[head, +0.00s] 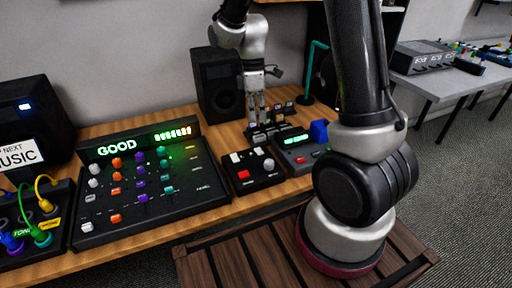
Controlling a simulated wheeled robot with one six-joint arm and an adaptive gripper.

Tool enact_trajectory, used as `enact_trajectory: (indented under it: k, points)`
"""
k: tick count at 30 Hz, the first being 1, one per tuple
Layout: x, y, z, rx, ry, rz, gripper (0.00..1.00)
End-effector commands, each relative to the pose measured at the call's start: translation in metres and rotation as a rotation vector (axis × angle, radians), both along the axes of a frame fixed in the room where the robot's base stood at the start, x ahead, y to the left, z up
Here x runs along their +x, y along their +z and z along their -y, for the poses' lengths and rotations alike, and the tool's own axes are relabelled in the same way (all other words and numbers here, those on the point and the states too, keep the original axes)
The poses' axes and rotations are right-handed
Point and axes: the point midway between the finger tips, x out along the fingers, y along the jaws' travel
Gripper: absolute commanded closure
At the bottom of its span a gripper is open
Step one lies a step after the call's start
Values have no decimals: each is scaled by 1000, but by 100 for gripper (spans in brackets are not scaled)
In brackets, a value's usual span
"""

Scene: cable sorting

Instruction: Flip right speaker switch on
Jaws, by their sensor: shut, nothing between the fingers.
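The right speaker (217,84) is a black box at the back of the wooden table, beside my gripper. I see no light on its front, and I cannot make out which switch belongs to it. My gripper (257,118) points down to the right of this speaker, apart from it, with its fingers close together and empty. The fingertips are just above or behind a row of small dark devices, and I cannot tell if they touch. A small black box (252,180) with white switches, a red button and a knob is in front of them. The left speaker (35,118) shows a lit blue light.
A mixer (150,205) with coloured knobs and a lit "GOOD" display fills the middle of the table. A grey device (305,152) with a green display and a blue block (319,130) are at right. Plugged cables (42,215) are at far left.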

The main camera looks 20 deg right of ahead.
Motion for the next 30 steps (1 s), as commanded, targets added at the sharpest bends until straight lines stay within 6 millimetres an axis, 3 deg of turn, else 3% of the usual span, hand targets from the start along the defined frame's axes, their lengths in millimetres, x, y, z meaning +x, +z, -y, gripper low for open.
enact_trajectory:
  k: [3, 9, 23, 30]
  points:
    - [18, 7, -3, 43, 198, 46, 100]
    - [20, 7, -4, 72, 383, 57, 100]
    - [19, 4, -4, 77, 409, 54, 100]
    - [14, -31, -4, 77, 408, 51, 100]
